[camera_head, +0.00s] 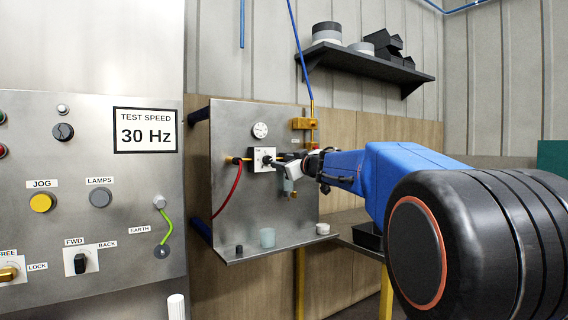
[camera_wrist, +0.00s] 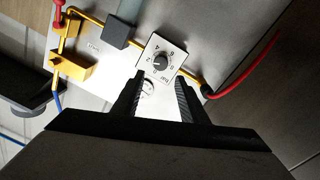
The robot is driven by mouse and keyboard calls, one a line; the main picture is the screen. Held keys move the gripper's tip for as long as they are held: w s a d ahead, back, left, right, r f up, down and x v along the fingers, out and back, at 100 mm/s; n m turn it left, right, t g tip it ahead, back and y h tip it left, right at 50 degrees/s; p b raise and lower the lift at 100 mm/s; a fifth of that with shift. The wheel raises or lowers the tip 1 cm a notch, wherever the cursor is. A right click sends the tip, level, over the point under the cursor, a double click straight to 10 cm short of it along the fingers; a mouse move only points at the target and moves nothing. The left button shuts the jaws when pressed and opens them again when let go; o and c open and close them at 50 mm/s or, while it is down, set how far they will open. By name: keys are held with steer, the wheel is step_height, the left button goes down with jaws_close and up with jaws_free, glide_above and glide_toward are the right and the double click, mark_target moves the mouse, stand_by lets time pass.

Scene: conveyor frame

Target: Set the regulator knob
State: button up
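The regulator knob (camera_wrist: 160,62) is a small dark round knob on a white numbered dial plate (camera_wrist: 176,50). In the head view, the white regulator plate (camera_head: 257,153) is on the upright steel panel, below a round gauge (camera_head: 260,130). My gripper (camera_wrist: 159,80) is open, its two black fingers apart with nothing between them. The knob shows just past the fingertips, roughly centred between them; whether they touch the plate cannot be told. In the head view my gripper (camera_head: 284,162) is close to the right of the regulator. The knob's pointer is too small to read.
A red hose (camera_head: 229,190) leaves the regulator's left side. A yellow valve bracket (camera_head: 303,124) with a blue hose (camera_head: 301,60) stands to the upper right. A sign (camera_head: 146,130) reads TEST SPEED 30 Hz.

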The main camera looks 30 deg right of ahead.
mark_target(269, 160)
steer(key=shift+n+y, duration=0.3)
steer(key=shift+y, duration=0.2)
steer(key=w, duration=0.9)
steer(key=shift+w+d, duration=0.1)
steer(key=shift+w, duration=0.2)
steer(key=c, duration=0.6)
